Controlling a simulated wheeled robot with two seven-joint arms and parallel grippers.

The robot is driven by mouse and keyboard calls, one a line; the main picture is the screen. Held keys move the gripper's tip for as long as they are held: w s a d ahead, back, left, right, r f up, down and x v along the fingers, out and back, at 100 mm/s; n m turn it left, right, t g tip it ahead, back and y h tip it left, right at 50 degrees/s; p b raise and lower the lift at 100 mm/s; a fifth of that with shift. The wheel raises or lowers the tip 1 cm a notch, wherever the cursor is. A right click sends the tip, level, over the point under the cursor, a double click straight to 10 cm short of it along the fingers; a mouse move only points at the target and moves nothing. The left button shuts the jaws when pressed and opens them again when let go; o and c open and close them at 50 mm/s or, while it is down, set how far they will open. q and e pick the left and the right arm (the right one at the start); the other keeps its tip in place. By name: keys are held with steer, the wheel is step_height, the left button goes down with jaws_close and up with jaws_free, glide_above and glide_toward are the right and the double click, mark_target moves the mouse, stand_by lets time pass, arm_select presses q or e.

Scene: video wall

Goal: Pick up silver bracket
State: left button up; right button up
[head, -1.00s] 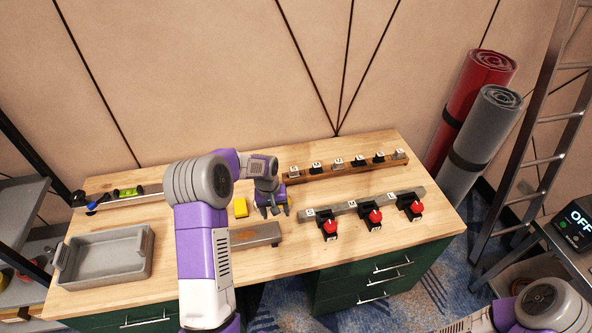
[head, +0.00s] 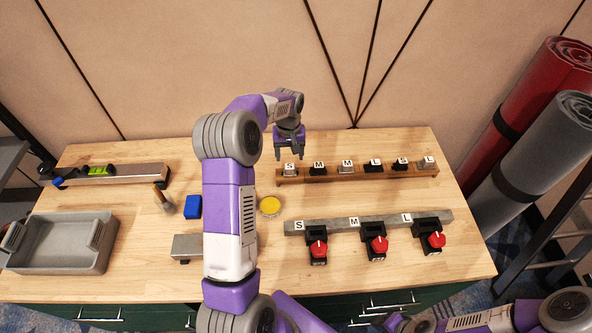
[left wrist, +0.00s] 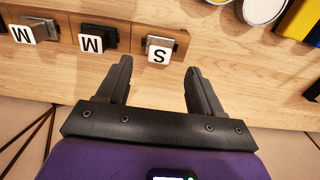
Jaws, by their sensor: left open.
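Small brackets with white letter tiles sit in a row on a wooden rack (head: 330,177) at the back of the bench. Silver ones are the S bracket (head: 290,169) at the left end, an M bracket (head: 346,167) near the middle, and one at the right end (head: 429,162). The others are black. My left gripper (head: 290,156) is open and empty, just above and behind the silver S bracket. In the left wrist view, that S bracket (left wrist: 160,47) lies just ahead of the gap between the open fingertips (left wrist: 158,68), apart from them. My right gripper is out of view.
A grey rail (head: 470,214) with red-knobbed clamps (head: 318,248) lies in front of the rack. A yellow disc (head: 270,206), blue block (head: 193,207) and grey tray (head: 60,270) are to the left. Bare bench top lies between rack and rail.

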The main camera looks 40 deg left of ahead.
mark_target(290, 166)
arm_select(q)
steer(key=shift+w+f, duration=0.2)
steer(key=shift+f, duration=0.4)
steer(key=shift+s+a+f, duration=0.1)
steer(key=shift+s+f, duration=0.15)
steer(key=shift+f, duration=0.7)
steer(key=f, duration=0.4)
steer(key=shift+w+a+f+b, duration=0.1)
steer(key=shift+w+f+b, duration=0.1)
steer(key=shift+f+b, duration=0.15)
steer(key=shift+r, duration=0.1)
steer(key=shift+c, duration=0.5)
steer(key=c, duration=1.1)
step_height(290, 166, up, 10)
steer(key=shift+r+p, duration=0.1)
steer(key=shift+p, duration=0.5)
